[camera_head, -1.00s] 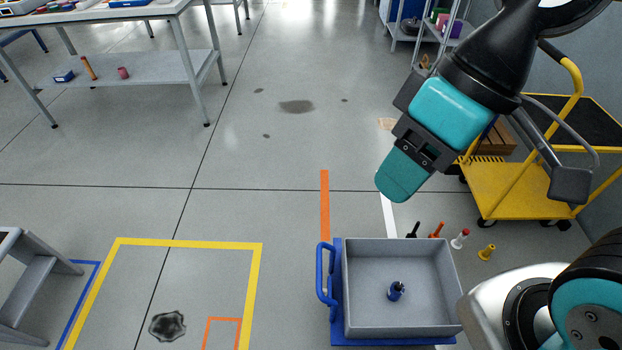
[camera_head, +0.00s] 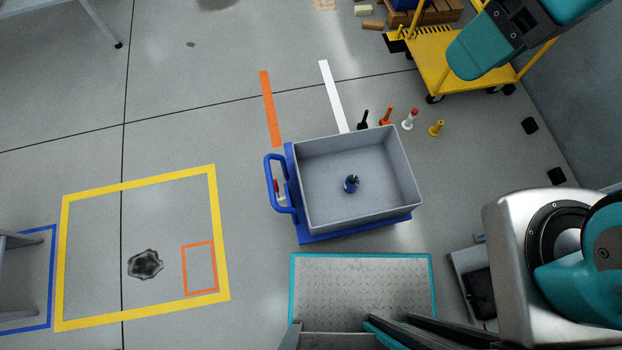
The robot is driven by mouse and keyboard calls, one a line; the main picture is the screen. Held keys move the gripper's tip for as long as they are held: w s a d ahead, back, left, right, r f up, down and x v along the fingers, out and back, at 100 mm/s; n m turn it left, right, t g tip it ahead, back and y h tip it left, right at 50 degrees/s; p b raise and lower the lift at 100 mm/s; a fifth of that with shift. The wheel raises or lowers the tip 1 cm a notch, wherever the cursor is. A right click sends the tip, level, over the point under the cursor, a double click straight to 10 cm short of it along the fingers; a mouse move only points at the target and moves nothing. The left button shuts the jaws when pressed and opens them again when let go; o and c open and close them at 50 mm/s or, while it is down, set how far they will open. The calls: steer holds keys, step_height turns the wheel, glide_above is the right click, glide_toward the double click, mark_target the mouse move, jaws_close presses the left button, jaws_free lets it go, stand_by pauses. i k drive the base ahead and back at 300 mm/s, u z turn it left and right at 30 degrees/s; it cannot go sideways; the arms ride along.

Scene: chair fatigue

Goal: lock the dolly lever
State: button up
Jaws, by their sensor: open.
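The blue dolly (camera_head: 406,218) stands on the floor near the middle of the view, with a grey open bin (camera_head: 410,165) on it. A blue handle (camera_head: 269,185) rises at its left side.
A small blue item (camera_head: 351,184) stands in the bin. Several coloured pegs (camera_head: 386,116) stand behind it. A yellow cart (camera_head: 440,70) is at the upper right. A yellow floor outline (camera_head: 222,240) around a dark stain (camera_head: 145,264) lies left. Floor left of the handle is clear.

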mark_target(277, 189)
steer(key=z, duration=0.1)
steer(key=k, duration=1.9)
steer(key=u, duration=0.55)
steer(key=i, duration=1)
steer(key=u, duration=0.95)
steer(key=i, duration=2.45)
